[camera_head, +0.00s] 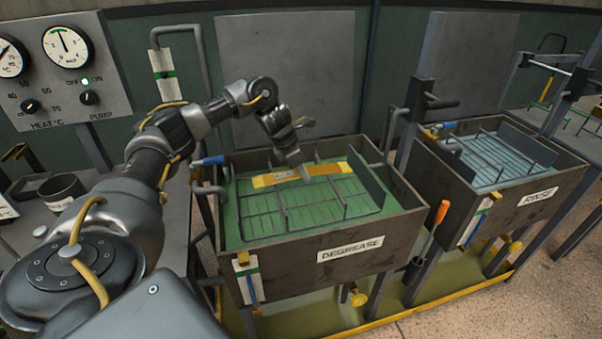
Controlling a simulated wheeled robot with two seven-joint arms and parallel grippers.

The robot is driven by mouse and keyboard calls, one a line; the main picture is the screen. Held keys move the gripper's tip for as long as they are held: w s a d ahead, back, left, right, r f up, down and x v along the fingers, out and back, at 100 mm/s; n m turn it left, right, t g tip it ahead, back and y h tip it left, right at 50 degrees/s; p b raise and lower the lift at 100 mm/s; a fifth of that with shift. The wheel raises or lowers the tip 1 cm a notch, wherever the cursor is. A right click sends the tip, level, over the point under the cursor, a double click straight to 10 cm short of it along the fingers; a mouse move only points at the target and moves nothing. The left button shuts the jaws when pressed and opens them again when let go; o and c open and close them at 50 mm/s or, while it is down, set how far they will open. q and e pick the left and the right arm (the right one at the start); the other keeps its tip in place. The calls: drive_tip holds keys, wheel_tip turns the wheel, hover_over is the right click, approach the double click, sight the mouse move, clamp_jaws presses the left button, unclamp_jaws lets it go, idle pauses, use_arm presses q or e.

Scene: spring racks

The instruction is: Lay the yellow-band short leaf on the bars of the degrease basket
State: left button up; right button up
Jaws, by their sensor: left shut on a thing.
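The yellow-band short leaf (330,168) is a flat strip, yellow to orange, lying roughly level across the far part of the degrease basket (288,215). My left gripper (303,174) points down and is shut on the leaf near its middle, hiding a small part of it. Whether the leaf touches the bars or is held just above them I cannot tell. The basket has dark bars and sits in the green liquid of the tank labelled DEGREASE (350,249). My right gripper is not in view.
The rinse tank (538,197) with its own basket stands to the right. An upright plate (366,180) rises at the basket's right side. An orange-handled tool (440,214) hangs between the tanks. A gauge panel (62,68) is at the upper left. The near basket bars are clear.

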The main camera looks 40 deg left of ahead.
use_arm(q)
drive_tip(key=shift+w+f, duration=0.1)
drive_tip(key=shift+f, duration=0.8)
drive_tip(key=shift+f, duration=0.5)
drive_tip(key=o, duration=1.3)
drive_tip(key=shift+r, duration=0.25)
drive_tip(key=p+v, duration=0.1)
drive_tip(key=v, duration=1.1)
drive_tip(key=shift+r+p, duration=0.25)
drive_tip(key=shift+p, duration=0.1)
